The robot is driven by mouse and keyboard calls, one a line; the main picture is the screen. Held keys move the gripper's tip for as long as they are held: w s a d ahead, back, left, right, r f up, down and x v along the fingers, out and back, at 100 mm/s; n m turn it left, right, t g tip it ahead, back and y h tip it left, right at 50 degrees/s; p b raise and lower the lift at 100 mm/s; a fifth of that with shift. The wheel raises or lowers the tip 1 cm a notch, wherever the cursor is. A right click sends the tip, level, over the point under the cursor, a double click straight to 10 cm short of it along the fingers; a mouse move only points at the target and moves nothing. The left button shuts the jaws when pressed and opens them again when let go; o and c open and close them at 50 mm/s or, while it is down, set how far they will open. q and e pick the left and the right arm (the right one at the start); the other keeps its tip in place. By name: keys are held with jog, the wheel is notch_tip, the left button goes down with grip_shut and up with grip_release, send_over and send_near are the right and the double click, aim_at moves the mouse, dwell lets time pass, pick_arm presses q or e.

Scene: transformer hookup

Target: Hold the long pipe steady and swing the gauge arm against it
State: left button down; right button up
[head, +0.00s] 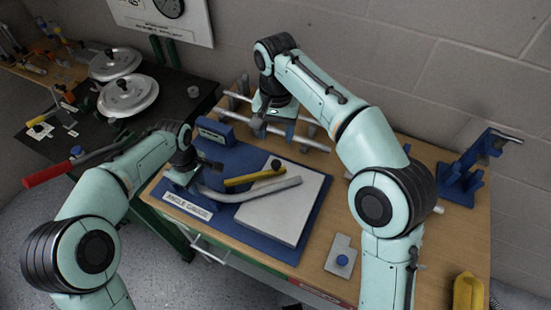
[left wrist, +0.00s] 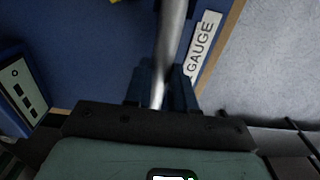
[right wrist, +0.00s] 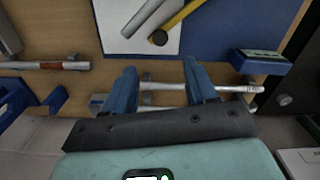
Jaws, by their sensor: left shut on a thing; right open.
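A silver pipe (head: 250,193) with a bend lies across the blue angle gauge board (head: 232,158) and its white plate (head: 285,215). My left gripper (head: 185,176) is shut on the pipe, which also runs between the fingers in the left wrist view (left wrist: 168,50). The yellow gauge arm (head: 245,180) lies beside the pipe on the plate, with a black knob (head: 277,164) at one end. Whether arm and pipe touch, I cannot tell. My right gripper (right wrist: 162,80) is open above the pipe rack; rack pipes (right wrist: 200,87) show between and beyond its fingers.
A blue box (head: 215,131) stands on the board's back left. A blue fixture (head: 470,165) stands at the bench's right end. A grey plate with a blue knob (head: 342,260) and a yellow object (head: 467,293) lie at the front right. A black side table (head: 180,103) holds round metal discs.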

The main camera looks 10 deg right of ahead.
aim_at(276, 163)
jog(key=shift+n, duration=0.6)
notch_tip(276, 163, down, 12)
jog(key=shift+r, duration=0.1)
